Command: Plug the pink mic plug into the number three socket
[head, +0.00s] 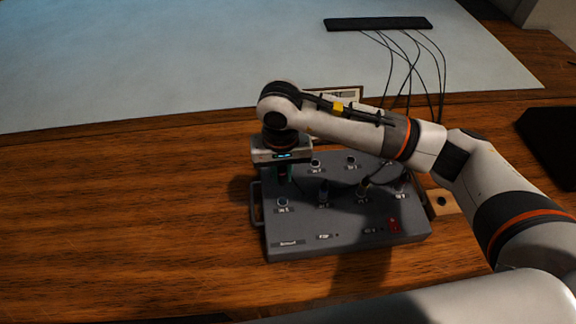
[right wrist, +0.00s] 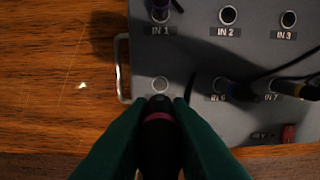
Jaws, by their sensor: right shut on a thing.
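My right gripper (head: 283,176) is shut on the pink mic plug, a dark plug with a pink band (right wrist: 158,117). It holds the plug over the left part of the grey mixer (head: 290,228), near the IN 5 socket (right wrist: 160,85). In the head view the gripper hides much of the plug. The number three socket (right wrist: 288,19), labelled IN 3, is empty; it also shows in the head view (head: 351,161), in the back row right of the gripper. The IN 2 socket (right wrist: 228,15) beside it is empty too. My left gripper is not in view.
A purple-banded plug (right wrist: 160,5) is in IN 1. Other plugs stand in IN 6 (right wrist: 222,88) and IN 7 (right wrist: 285,89), with cables nearby. A black bar (head: 378,23) with several cables lies behind. The wooden desk (head: 120,220) is clear at left.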

